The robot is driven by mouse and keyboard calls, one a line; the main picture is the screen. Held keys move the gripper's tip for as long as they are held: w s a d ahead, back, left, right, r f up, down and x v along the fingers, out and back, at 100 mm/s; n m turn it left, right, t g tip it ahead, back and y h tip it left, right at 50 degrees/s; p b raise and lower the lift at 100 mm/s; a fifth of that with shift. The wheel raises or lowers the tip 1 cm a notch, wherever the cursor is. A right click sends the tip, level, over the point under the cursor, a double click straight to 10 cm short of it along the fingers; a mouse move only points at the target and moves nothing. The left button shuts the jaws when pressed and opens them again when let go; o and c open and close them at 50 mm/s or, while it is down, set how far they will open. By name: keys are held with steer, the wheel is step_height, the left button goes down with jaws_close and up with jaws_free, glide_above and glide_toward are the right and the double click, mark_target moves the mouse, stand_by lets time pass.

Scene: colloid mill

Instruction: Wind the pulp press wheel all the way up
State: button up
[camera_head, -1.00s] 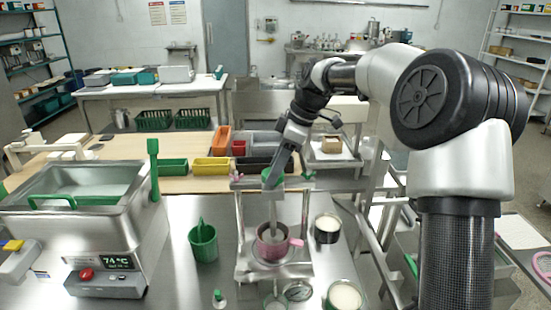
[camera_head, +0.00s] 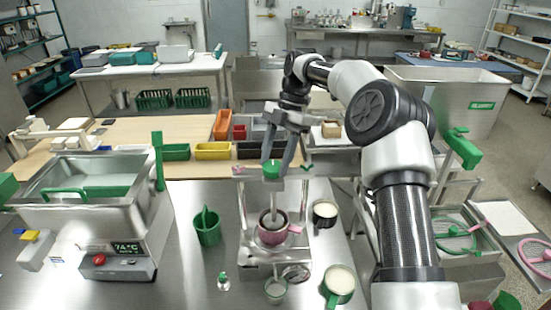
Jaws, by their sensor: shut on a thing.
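A small metal press with two upright posts (camera_head: 243,207) stands on the steel bench in the middle of the view. A green wheel or knob (camera_head: 271,171) sits at the top of its screw, above the crossbar. A pot with a pink handle (camera_head: 272,233) stands in the press under the screw, and the screw's lower end reaches into it. My gripper (camera_head: 277,160) comes down from above with its two fingers on either side of the green wheel and is shut on it. The fingers partly cover the wheel.
A steel tank with a green-handled basket (camera_head: 85,185) stands left. A green cup (camera_head: 207,227) and small bottle (camera_head: 223,281) stand left of the press; jars (camera_head: 325,213) and a green-handled mug (camera_head: 339,282) stand right. Coloured bins (camera_head: 212,151) lie behind.

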steer(key=n+h, duration=0.1)
steer(key=n, duration=0.2)
steer(key=n+g+h, duration=0.1)
steer(key=n, duration=0.2)
steer(key=shift+w+a+n, duration=0.15)
steer(key=shift+a+n, duration=0.05)
steer(key=shift+n, duration=0.1)
stand_by(0.4)
steer(key=o, duration=1)
steer(key=shift+o, duration=0.2)
